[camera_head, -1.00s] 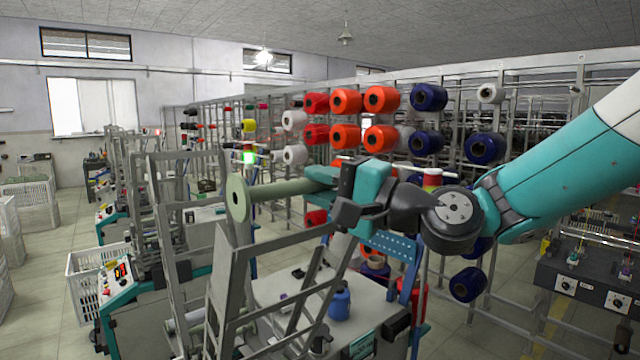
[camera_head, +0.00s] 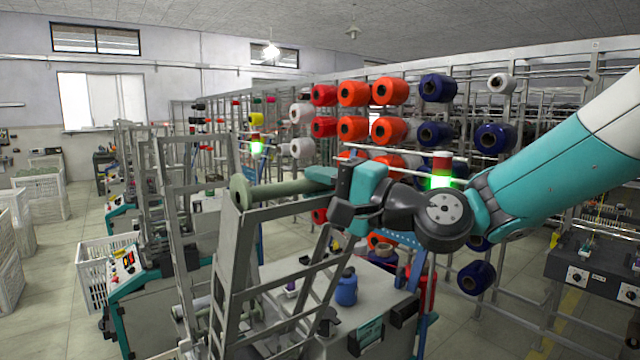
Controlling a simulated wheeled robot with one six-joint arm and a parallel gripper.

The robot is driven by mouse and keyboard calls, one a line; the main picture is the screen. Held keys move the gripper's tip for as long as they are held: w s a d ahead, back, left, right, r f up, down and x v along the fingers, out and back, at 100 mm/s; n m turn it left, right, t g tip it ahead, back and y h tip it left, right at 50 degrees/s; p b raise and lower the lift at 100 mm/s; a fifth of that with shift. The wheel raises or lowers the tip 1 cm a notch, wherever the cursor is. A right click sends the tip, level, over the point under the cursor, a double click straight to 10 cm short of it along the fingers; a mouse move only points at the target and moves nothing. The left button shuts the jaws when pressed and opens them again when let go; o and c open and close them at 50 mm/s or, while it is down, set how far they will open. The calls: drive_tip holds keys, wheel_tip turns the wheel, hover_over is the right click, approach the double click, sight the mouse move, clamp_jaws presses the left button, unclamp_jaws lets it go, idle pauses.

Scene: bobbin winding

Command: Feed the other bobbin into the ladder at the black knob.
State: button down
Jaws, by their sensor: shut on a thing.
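My gripper (camera_head: 328,180) is shut on a pale green bobbin (camera_head: 277,191). The bobbin lies roughly level, with its round flange (camera_head: 240,191) pointing left. It is at the top end of the nearest grey metal ladder (camera_head: 232,262), which slopes up from the machine in front. The flange overlaps the ladder's top in the picture; I cannot tell whether they touch. A small black knob-like part (camera_head: 327,322) shows low behind the ladder's rails, but I cannot tell if it is the black knob. The bobbin's right end is hidden by my gripper.
More upright ladder frames (camera_head: 175,185) stand close on the left. A blue container (camera_head: 346,288) sits on the machine top (camera_head: 385,283). A creel with red, orange and navy yarn cones (camera_head: 390,91) fills the background. White crates (camera_head: 93,275) stand on the floor at left.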

wheel_tip(320, 180, down, 6)
drive_tip(key=w+a+b, duration=0.1)
drive_tip(key=w+b, duration=0.1)
drive_tip(key=b, duration=0.2)
drive_tip(key=shift+a+r, duration=0.2)
drive_tip(key=shift+r, duration=0.05)
idle(0.5)
drive_tip(key=shift+w+a+f+b, duration=0.25)
drive_tip(key=shift+w+f+b, duration=0.1)
drive_tip(key=shift+f+b, duration=0.45)
drive_tip(key=shift+w+a+f+b, duration=0.25)
drive_tip(key=shift+f+b, duration=0.3)
drive_tip(key=shift+f, duration=0.4)
drive_tip(key=shift+w+a+f+b, duration=0.2)
drive_tip(key=shift+w+f+b, duration=0.2)
drive_tip(key=shift+f+b, duration=0.4)
drive_tip(key=shift+f, duration=0.25)
drive_tip(key=shift+w+a+f+b, duration=0.15)
drive_tip(key=shift+w+f+b, duration=0.1)
drive_tip(key=shift+f+b, duration=0.25)
drive_tip(key=shift+w+a+f+b, duration=0.25)
drive_tip(key=shift+f+b, duration=0.1)
drive_tip(key=shift+f, duration=0.4)
drive_tip(key=shift+w+a+f+b, duration=0.1)
drive_tip(key=shift+w+f+b, duration=0.15)
drive_tip(key=shift+f+b, duration=0.25)
drive_tip(key=shift+f, duration=0.1)
drive_tip(key=c, duration=0.6)
unclamp_jaws()
